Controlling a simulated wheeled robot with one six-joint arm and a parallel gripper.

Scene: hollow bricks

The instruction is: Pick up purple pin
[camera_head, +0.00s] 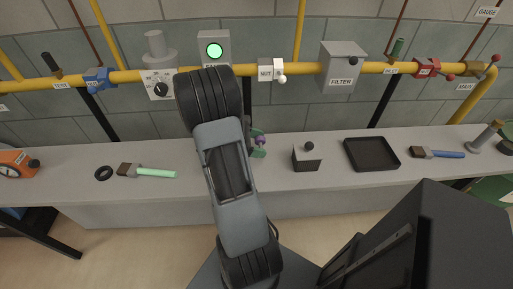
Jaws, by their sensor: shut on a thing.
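The purple pin (262,140) shows as a small purple spot just right of my arm, over the back of the grey bench. Two small green pieces, which look like the fingertips of my gripper (258,143), sit above and below it and are shut on it. The rest of my gripper is hidden behind my dark arm links. I cannot tell whether the pin touches the bench.
A dark block with a knob (306,158) and a black tray (371,154) stand to the right on the bench (200,192). A green-handled brush (147,171) and black ring (104,173) lie left. A yellow pipe (310,68) with valves runs along the wall behind.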

